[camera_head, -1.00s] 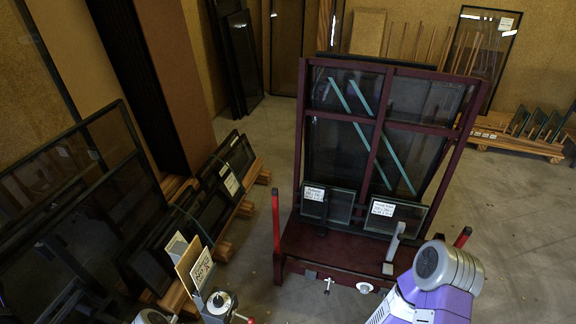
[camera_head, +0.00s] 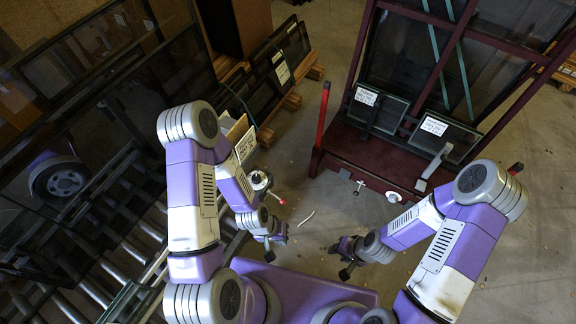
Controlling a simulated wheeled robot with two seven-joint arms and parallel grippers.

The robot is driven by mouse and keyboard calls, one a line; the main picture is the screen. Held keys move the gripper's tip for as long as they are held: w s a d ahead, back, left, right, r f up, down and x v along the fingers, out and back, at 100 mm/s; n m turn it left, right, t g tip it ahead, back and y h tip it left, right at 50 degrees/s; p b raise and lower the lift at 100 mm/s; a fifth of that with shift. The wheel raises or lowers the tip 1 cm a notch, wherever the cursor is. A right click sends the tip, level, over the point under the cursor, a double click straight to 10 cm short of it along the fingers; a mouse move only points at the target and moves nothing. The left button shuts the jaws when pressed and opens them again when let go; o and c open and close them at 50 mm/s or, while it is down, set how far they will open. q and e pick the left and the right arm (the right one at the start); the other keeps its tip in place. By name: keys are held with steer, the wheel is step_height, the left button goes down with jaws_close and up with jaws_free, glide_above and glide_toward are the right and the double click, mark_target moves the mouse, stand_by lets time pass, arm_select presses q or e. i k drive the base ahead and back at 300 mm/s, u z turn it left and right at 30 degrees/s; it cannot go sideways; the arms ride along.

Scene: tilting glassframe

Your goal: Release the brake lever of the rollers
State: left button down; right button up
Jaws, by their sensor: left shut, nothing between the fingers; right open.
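The rollers (camera_head: 113,279) are grey metal tubes in a frame at the lower left, partly hidden by dark glass panes and my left arm. A lever with a red knob (camera_head: 282,201) sticks out to the right from beside a round silver-and-black disc (camera_head: 259,180), at the right end of the roller frame. It looks like the brake lever. My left gripper (camera_head: 277,246) is shut and empty, below the red knob and apart from it. My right gripper (camera_head: 339,261) is open and empty above the bare floor, further right.
A dark red glass frame rack (camera_head: 372,163) with red posts (camera_head: 323,115) stands at the right, holding panes with white labels. Dark panes (camera_head: 45,215) lean at the left over the rollers. A wooden pallet (camera_head: 291,102) holds more panes behind.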

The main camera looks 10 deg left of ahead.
mark_target(283, 200)
steer(key=u, duration=1)
steer(key=k, duration=0.6)
steer(key=z, duration=1.4)
